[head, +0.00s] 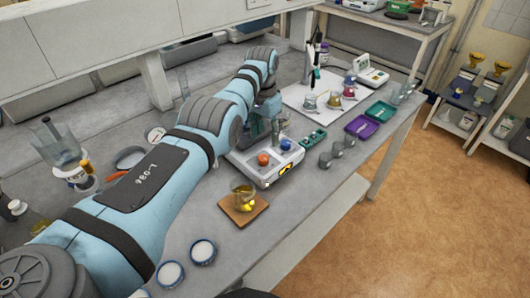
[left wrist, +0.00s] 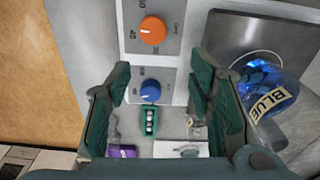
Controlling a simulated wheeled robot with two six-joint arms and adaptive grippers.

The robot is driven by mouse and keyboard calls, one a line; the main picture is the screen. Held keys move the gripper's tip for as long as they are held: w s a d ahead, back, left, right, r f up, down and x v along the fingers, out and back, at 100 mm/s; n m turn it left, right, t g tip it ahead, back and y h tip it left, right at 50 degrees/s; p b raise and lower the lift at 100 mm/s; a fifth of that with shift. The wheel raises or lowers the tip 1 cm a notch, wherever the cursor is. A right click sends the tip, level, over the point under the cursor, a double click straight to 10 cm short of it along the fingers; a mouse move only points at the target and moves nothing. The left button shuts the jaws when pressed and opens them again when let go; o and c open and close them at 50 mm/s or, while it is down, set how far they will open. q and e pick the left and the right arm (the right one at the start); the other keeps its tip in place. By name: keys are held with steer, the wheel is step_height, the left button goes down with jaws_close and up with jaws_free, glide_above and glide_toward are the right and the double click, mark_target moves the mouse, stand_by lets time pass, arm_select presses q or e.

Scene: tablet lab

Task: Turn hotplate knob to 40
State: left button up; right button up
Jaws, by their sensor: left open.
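The hotplate (head: 262,178) stands on the bench in the head view, with an orange knob (head: 263,159) and a blue knob (head: 285,144) on its panel. In the left wrist view the orange knob (left wrist: 153,30) has a dial with a 40 printed to its left. The blue knob (left wrist: 150,91) lies between the open fingers of my left gripper (left wrist: 158,82) in that picture; I cannot tell whether they touch it. A flask of blue liquid labelled BLUE (left wrist: 262,90) is on the hotplate's plate (left wrist: 235,35). My right gripper is not in view.
Flasks stand on a white mat (head: 296,95) behind.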

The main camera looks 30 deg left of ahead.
mark_target(263, 157)
arm_select(q)
step_height(263, 157, up, 7)
steer(key=s+n, duration=0.2)
steer(key=n, duration=1.9)
steer(key=shift+g, duration=0.4)
step_height(263, 157, down, 14)
steer(key=shift+d+r+b, duration=0.1)
steer(key=shift+d+b, duration=0.05)
steer(key=shift+b, duration=0.3)
